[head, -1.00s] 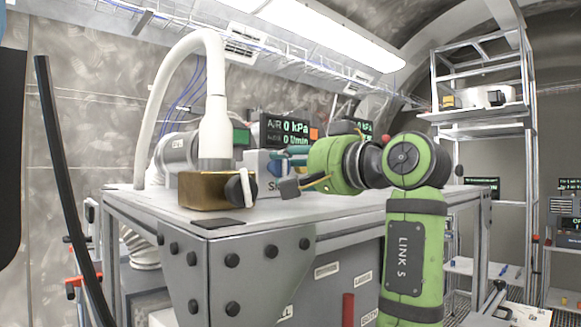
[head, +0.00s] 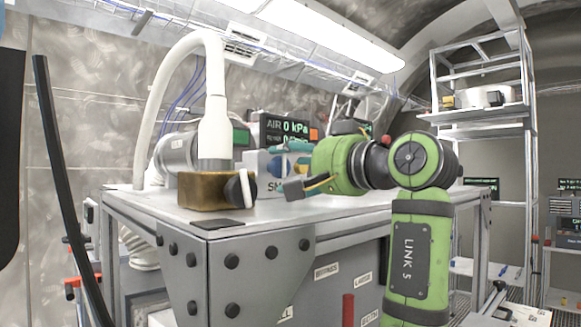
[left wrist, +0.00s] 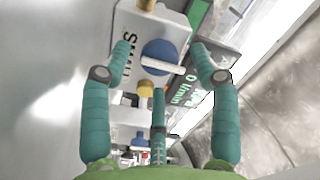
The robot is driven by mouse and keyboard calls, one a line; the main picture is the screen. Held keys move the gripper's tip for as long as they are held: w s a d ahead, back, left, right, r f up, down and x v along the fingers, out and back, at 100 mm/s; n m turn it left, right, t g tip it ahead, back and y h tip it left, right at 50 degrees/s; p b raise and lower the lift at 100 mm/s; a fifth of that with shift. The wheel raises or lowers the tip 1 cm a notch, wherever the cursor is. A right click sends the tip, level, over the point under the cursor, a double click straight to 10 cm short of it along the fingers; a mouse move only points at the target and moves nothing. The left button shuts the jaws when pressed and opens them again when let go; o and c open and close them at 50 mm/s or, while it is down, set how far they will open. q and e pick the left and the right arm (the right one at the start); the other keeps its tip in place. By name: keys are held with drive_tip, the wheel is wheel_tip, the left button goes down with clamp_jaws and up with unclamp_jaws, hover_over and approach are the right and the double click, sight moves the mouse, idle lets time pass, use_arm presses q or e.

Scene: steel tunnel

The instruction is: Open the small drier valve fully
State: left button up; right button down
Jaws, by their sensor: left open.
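The small drier valve has a round blue knob (left wrist: 158,56) with a white bar handle across it. It is on a pale box (left wrist: 125,75) labelled "SMALL" in the left wrist view. In the head view the knob (head: 277,165) is partly hidden, and the box (head: 252,162) shows only "SM". My left gripper (head: 290,155) has teal fingers and is open near the knob. In the left wrist view the open gripper (left wrist: 160,62) has one finger on each side of the knob and a third below it. Contact cannot be told. My right gripper is not in view.
A brass-coloured block (head: 208,190) with a black knob stands at the bench's front corner, under a thick white hose (head: 150,100). A metal rack (head: 530,160) stands right.

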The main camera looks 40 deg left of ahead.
use_arm(q)
drive_tip(key=d, duration=0.7)
drive_tip(key=s+d, duration=0.1)
drive_tip(key=d, duration=0.3)
drive_tip(key=shift+d, duration=0.15)
